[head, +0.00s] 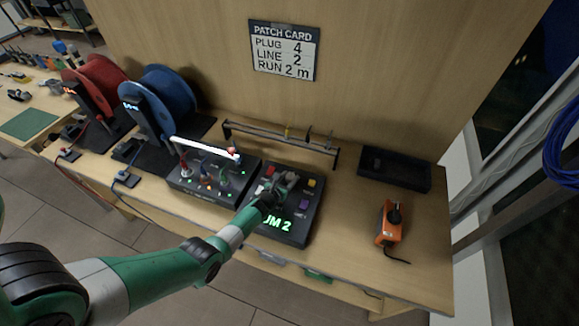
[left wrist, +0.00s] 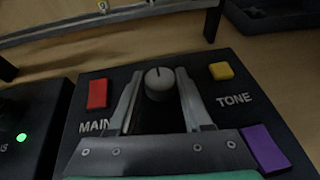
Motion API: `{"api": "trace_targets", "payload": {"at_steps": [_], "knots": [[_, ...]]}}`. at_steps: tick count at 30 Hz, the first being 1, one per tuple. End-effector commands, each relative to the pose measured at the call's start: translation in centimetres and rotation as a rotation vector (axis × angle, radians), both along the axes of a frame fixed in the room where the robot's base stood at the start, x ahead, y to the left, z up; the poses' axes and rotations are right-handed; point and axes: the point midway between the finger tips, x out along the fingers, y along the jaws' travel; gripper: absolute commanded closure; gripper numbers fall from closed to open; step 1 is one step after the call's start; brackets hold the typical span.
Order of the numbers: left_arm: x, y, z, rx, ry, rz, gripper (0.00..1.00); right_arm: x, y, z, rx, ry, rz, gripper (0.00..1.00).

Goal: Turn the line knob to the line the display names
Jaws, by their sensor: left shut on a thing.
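The line knob (left wrist: 160,84) is a grey round knob with a dark pointer mark, on a black console (head: 293,232). The mark points nearly straight up in the left wrist view. My left gripper (left wrist: 159,76) is shut on the knob, one finger on each side; in the head view the gripper (head: 283,184) hides most of the knob. A green display (head: 275,223) on the console's front reads "UM 2", its left part hidden by my arm. The patch card (head: 284,51) on the wall reads plug 4, line 2, run 2 m. My right gripper is not in view.
A red button (left wrist: 97,94), a yellow button (left wrist: 221,71) and a purple button (left wrist: 265,148) surround the knob. A second black panel (head: 207,190) with plugs stands left. A rack (head: 280,138) stands behind; an orange device (head: 389,225) and black tray (head: 394,170) lie right.

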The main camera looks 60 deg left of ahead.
Motion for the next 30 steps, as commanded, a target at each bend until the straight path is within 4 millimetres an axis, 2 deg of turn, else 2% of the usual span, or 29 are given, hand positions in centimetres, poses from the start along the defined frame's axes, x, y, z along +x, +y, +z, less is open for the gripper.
{"api": "trace_targets", "payload": {"at_steps": [1,6,26,27,30], "knots": [[-0.2,0.3,0.6,0.000,0.004,-0.016,1.00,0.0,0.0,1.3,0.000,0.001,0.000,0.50],[-0.2,0.4,0.2,0.005,0.000,-0.080,1.00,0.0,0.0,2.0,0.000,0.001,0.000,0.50],[-0.2,0.1,0.1,-0.003,-0.004,-0.140,1.00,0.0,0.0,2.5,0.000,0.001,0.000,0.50],[-0.2,0.1,0.1,-0.003,-0.004,-0.140,0.45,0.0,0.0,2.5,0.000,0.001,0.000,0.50],[-0.2,0.1,0.1,-0.004,-0.003,-0.140,0.27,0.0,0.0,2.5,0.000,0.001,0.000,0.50]]}}
